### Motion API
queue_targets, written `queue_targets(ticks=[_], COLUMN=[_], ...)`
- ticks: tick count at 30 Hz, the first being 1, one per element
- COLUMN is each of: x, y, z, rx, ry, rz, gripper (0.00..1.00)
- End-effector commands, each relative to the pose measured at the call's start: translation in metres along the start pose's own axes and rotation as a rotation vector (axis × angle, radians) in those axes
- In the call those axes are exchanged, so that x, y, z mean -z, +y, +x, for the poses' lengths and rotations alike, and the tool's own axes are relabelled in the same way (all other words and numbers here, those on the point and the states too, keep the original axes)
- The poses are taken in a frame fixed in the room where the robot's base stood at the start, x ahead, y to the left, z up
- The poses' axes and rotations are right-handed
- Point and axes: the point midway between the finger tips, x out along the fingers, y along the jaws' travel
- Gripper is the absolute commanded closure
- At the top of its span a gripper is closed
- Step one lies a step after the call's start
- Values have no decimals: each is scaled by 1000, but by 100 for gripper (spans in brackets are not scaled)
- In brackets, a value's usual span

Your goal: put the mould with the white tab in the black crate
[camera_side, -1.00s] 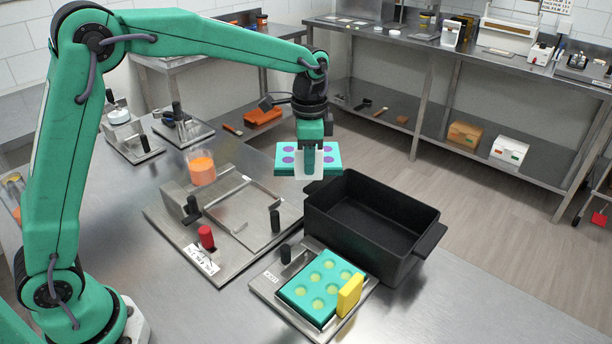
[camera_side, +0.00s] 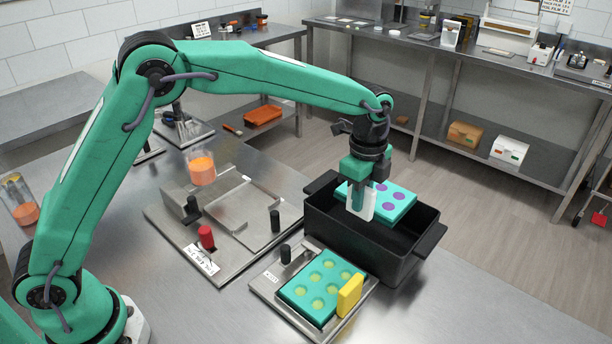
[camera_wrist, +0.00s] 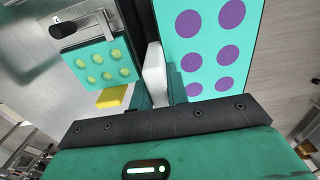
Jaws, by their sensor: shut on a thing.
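The mould with the white tab is teal with purple-filled cavities (camera_side: 396,203); it fills the right of the wrist view (camera_wrist: 209,45). Its white tab (camera_side: 366,208) is between the fingers of my gripper (camera_side: 359,194), which is shut on it. The white tab also shows in the wrist view (camera_wrist: 155,72). The mould is held over the black crate (camera_side: 336,227), roughly level, around rim height; I cannot tell whether it is touching. The crate floor is partly hidden beneath it.
A teal mould with yellow-green cavities (camera_side: 317,284) and a yellow tab (camera_side: 350,293) sits on a metal plate in front of the crate. A metal station (camera_side: 232,222) with red and black knobs and a beaker of orange liquid (camera_side: 202,169) stand left of the crate.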

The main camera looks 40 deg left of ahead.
Motion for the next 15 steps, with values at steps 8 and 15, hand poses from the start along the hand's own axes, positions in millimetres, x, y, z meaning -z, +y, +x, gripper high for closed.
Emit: queue_targets(ticks=[8,15], x=[0,-1], y=[0,0], z=[8,30], rx=[1,-2], ry=[0,-1], rz=[-2,-2], gripper=[100,100])
